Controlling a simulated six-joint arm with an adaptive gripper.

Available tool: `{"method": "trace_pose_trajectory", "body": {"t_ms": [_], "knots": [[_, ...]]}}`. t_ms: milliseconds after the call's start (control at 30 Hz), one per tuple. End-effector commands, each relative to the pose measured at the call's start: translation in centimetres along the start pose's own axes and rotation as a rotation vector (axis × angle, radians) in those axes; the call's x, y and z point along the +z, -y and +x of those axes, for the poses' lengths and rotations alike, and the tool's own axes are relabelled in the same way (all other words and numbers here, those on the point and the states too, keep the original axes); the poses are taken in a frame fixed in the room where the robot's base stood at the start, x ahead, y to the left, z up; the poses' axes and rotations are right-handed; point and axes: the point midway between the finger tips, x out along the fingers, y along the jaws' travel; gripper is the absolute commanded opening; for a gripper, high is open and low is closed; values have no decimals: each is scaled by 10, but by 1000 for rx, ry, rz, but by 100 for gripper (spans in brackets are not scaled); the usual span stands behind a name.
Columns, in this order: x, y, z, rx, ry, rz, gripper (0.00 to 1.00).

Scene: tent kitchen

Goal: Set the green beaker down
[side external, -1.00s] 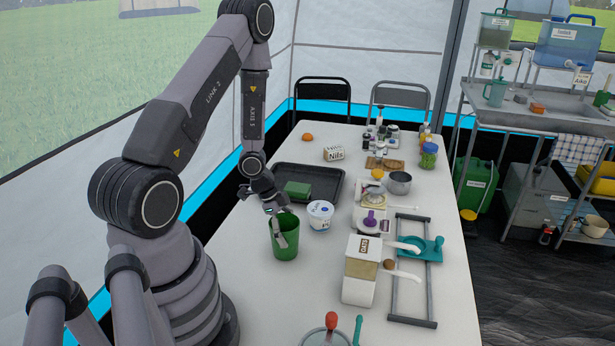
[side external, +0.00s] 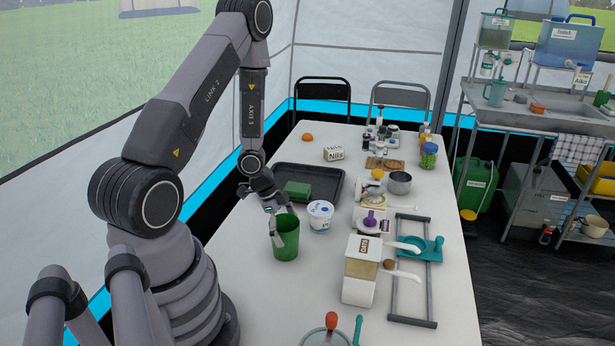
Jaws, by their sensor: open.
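The green beaker (side external: 287,240) stands upright on the white table, near the middle, in the side external view. My gripper (side external: 275,222) is open at the beaker's left rim, pointing down. One finger shows along the beaker's left side. The other finger is hard to make out, and I cannot tell whether either finger touches the beaker.
A white tub (side external: 320,216) stands close to the beaker's right. Behind is a dark tray (side external: 325,181) with a green block (side external: 297,190) in it. A white box-shaped container (side external: 359,283) stands front right. The white table (side external: 262,300) is clear in front of the beaker.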

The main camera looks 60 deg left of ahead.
Motion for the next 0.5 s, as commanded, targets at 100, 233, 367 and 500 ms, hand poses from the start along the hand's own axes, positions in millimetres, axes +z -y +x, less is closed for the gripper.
{"method": "trace_pose_trajectory", "body": {"t_ms": [100, 233, 367, 500], "knots": [[0, 2, -20, -7, -1, 0, 100], [0, 2, -44, -7, -2, 1, 100], [0, 2, -67, -8, -1, 2, 100], [0, 1, -87, -7, 1, 2, 100]]}}
